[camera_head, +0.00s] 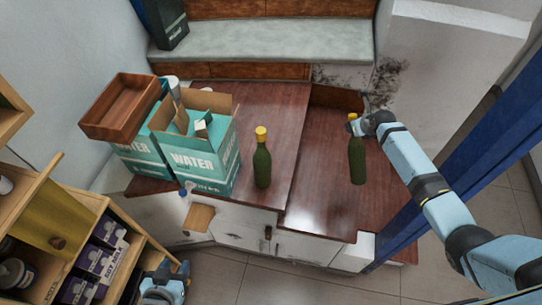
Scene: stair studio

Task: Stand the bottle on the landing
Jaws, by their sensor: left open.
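One dark green bottle (357,163) with a yellow cap is upright over the right wooden surface (320,200). I cannot tell whether its base touches the wood. My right gripper (364,124) is at this bottle's neck and cap, and its fingertips are too small and covered to read. A second green bottle (262,166) with a yellow-orange cap stands upright on the left wooden surface (275,115), beside the water box. My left gripper (174,268) is low at the bottom left, open and empty, far from both bottles. Which surface is the landing is not clear.
Teal water boxes (205,160), one open with things inside, and a brown wooden tray (122,105) crowd the left surface. A shelf with dark cartons (92,262) is near my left gripper. A blue post (440,185) stands right. Right-surface wood around the bottle is clear.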

